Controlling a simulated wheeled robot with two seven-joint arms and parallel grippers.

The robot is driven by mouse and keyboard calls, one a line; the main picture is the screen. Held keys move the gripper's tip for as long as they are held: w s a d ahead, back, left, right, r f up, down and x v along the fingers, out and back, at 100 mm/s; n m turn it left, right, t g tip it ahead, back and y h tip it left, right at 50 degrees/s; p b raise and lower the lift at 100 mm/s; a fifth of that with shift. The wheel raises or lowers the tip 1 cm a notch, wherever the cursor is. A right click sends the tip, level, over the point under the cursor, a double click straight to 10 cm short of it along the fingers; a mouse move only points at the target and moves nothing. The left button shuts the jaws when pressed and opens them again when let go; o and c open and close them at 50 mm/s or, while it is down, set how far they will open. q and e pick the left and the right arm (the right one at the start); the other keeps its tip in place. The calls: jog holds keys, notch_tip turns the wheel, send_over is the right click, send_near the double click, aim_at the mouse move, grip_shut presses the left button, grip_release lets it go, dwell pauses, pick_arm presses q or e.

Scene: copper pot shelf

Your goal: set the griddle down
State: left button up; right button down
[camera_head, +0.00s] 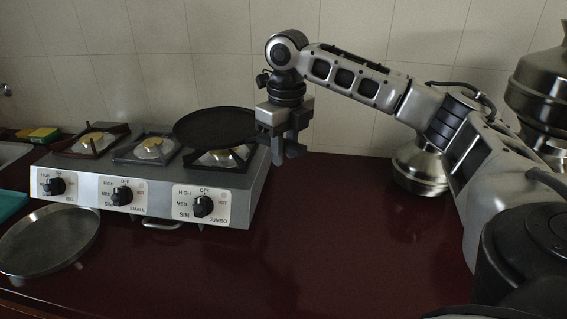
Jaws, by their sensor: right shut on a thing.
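A round black griddle (214,126) is at the right end of the stove, over the burner (222,158) marked JUMBO. It looks slightly tilted, and part of the burner shows below it. I cannot tell whether its underside touches the burner grate. My right gripper (283,148) reaches in from the right and is shut on the griddle's right edge. The silver three-burner stove (150,192) stands against the tiled wall. My left gripper is not in view.
The left burner (92,142) and middle burner (152,147) are bare. A round metal tray (50,240) lies at the front left. A metal pot (420,168) stands at the back right, partly behind my right arm. The dark red counter (330,230) is clear in the middle.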

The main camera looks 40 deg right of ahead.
jog(key=shift+w+d+f, duration=0.4)
jog(key=shift+w+f, duration=0.2)
jog(key=f, duration=0.3)
jog(key=shift+w+d+f+p, duration=0.2)
jog(key=shift+f+p, duration=0.15)
jog(key=shift+f, duration=0.05)
jog(key=c, duration=1.6)
grip_release()
jog(key=shift+s+f, duration=0.1)
jog(key=shift+f, duration=0.05)
jog(key=o, duration=0.4)
jog(key=shift+o, duration=0.2)
jog(key=r, duration=1.2)
jog(key=shift+s+r+b, duration=0.1)
jog(key=shift+s+b, duration=0.15)
jog(key=shift+b, duration=0.05)
